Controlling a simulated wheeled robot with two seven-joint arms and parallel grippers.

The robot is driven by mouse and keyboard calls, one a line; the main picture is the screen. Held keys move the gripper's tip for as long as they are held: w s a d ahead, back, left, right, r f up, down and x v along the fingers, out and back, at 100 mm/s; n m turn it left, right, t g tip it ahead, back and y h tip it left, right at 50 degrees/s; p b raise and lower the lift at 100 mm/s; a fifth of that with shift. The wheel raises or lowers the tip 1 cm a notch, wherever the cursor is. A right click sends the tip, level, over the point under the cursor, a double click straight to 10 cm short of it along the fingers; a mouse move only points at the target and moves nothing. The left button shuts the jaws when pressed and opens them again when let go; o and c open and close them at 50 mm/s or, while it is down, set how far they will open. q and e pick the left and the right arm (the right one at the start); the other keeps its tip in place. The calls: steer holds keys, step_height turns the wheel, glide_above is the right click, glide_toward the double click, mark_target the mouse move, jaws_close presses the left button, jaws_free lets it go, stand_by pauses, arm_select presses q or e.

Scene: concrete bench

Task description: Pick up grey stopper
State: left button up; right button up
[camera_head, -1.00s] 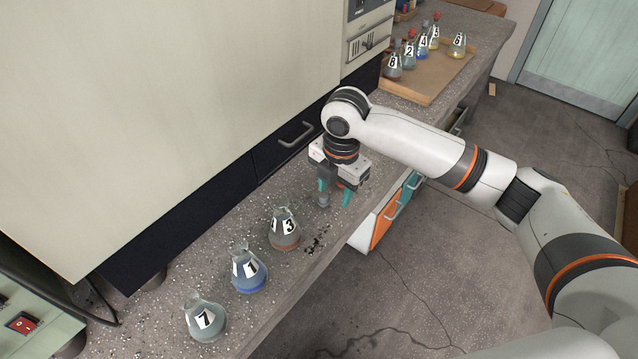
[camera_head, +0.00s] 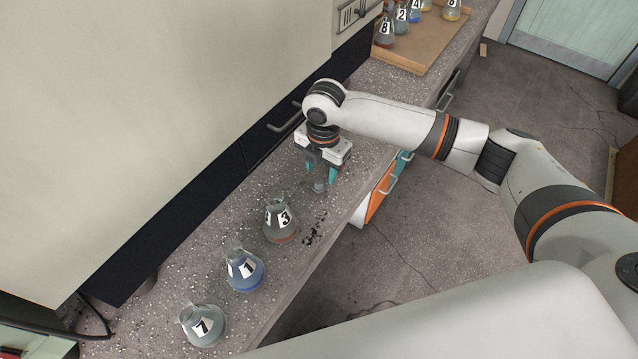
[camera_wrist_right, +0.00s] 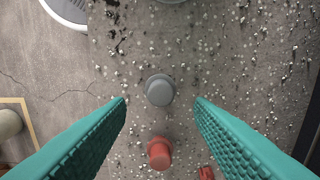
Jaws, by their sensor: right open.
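The grey stopper (camera_head: 319,186) stands on the speckled bench, to the right of and behind the flask labelled 3. In the right wrist view the grey stopper (camera_wrist_right: 160,90) is a round grey knob near the middle, just past the gap between my fingertips. My right gripper (camera_head: 320,177) points down above it, with teal fingers open. In the wrist view the right gripper (camera_wrist_right: 161,100) has one finger to each side and nothing between the tips; it does not appear to touch the stopper. My left gripper is not in view.
A red stopper (camera_wrist_right: 159,153) stands close by, between the fingers in the wrist view. Flasks labelled 3 (camera_head: 281,222), 1 (camera_head: 244,270) and 7 (camera_head: 203,325) line the bench. A tray (camera_head: 420,62) with several flasks is at the back. A large cabinet (camera_head: 150,120) borders the left.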

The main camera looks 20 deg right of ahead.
mark_target(320, 180)
step_height(320, 180, down, 3)
steer(key=shift+a+f, duration=0.15)
steer(key=shift+f, duration=0.05)
steer(key=shift+c, duration=0.2)
jaws_close()
steer(key=shift+r, duration=0.1)
